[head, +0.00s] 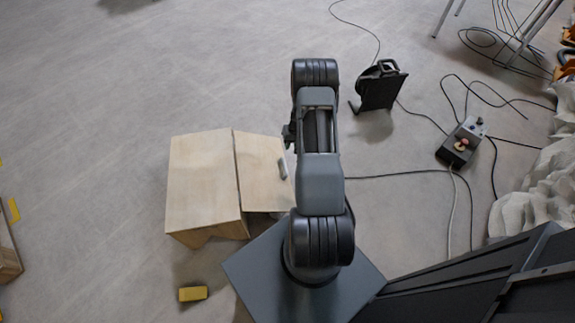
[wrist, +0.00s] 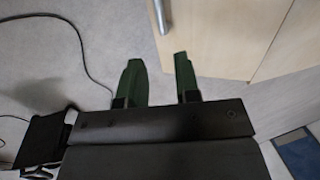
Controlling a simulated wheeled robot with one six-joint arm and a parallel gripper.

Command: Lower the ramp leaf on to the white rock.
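The ramp leaf (head: 257,180) is a pale wooden panel joined along a seam to the larger wooden top (head: 200,178) on its left. A grey bar handle (head: 283,168) sits near its right edge. In the wrist view the leaf (wrist: 218,38) fills the upper right, with the handle (wrist: 161,16) at its edge. My gripper (wrist: 157,60) has two green fingers spread apart with nothing between them. The handle is just beyond the fingertips, roughly in line with the gap. In the head view my arm hides most of the gripper. I cannot make out the white rock.
A yellow block (head: 193,293) lies on the floor at the lower left. A black stand-like object (head: 380,88) and a control box (head: 462,142) with cables stand to the right. White crumpled sheeting (head: 540,185) lines the right edge.

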